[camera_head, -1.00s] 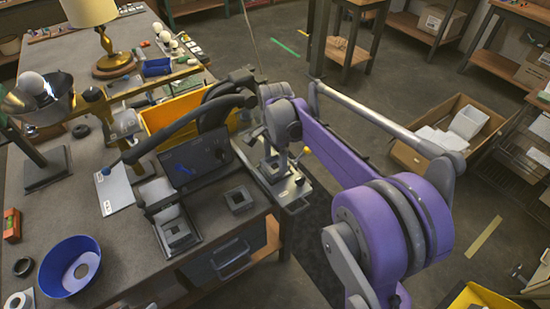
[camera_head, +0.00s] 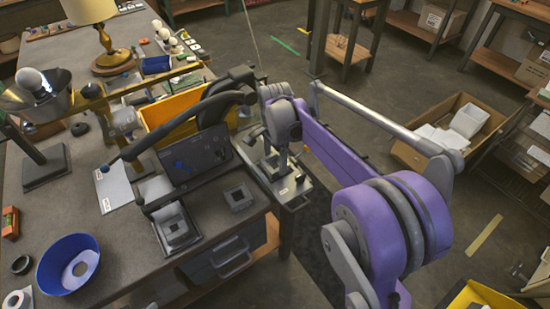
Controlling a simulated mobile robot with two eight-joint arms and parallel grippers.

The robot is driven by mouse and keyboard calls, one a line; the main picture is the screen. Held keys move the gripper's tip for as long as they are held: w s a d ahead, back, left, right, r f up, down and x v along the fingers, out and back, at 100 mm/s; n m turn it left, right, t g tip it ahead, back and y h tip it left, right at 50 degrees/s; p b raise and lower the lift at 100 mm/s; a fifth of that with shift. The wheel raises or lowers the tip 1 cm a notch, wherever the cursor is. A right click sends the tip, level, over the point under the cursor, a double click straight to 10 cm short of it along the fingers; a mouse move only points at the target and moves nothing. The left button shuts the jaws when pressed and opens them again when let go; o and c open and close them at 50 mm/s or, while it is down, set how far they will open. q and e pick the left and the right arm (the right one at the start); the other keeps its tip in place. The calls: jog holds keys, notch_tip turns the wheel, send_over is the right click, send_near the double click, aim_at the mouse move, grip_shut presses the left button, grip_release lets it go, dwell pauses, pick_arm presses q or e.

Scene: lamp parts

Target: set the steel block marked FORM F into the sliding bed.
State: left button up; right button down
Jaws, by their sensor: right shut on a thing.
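My right gripper (camera_head: 282,166) reaches in at the end of the purple arm and points down over the steel sliding bed (camera_head: 291,193) at the table's right edge. It is shut on a small steel piece, mostly hidden by the fingers and wrist. I cannot read any FORM F mark on it, nor tell whether it touches the bed. A square steel block with a hole (camera_head: 238,198) lies on the table left of the bed. A similar block (camera_head: 175,228) sits on a plate further left. My left gripper is not in view.
A dark machine panel (camera_head: 195,160) and a curved black arm (camera_head: 180,125) stand left of the bed. A yellow bin (camera_head: 178,107) is behind them. A blue bowl (camera_head: 68,264) is at the front left. Open floor lies beyond the table's right edge.

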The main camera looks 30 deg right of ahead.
jog(key=shift+f, duration=0.25)
dwell(0.4)
grip_release()
jog(key=shift+r, duration=0.1)
notch_tip(320, 180, up, 11)
jog(key=shift+p, duration=0.3)
